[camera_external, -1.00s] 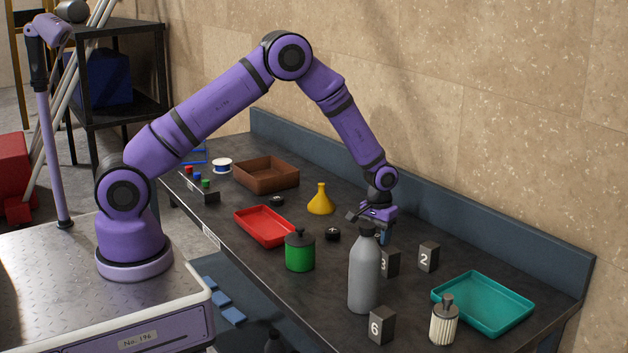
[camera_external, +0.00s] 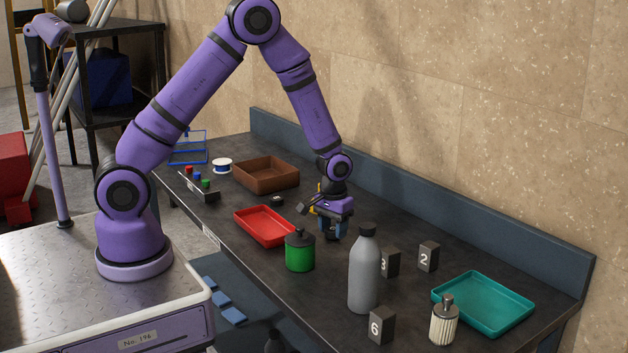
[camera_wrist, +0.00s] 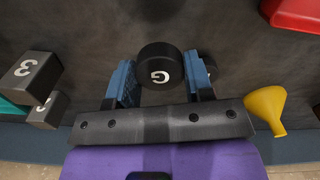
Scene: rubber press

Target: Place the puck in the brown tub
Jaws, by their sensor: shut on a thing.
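The puck (camera_wrist: 159,66) is a short black cylinder with a white letter on its face. It sits between the blue fingers of my gripper (camera_external: 333,228), which is shut on it low at the table. In the outside view only a dark bit of the puck (camera_external: 331,236) shows between the fingers. I cannot tell if it touches the table. The brown tub (camera_external: 281,182) is an open rectangular tray at the back left of the bench, left of and beyond my gripper. Its visible inside looks empty.
A red tray (camera_external: 262,239) and a green canister (camera_external: 300,253) stand left of my gripper. A yellow funnel (camera_wrist: 268,108) is close by. Another dark puck (camera_external: 277,200) lies near the tub. A grey bottle (camera_external: 364,275), numbered blocks and a teal tray (camera_external: 505,317) stand to the right.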

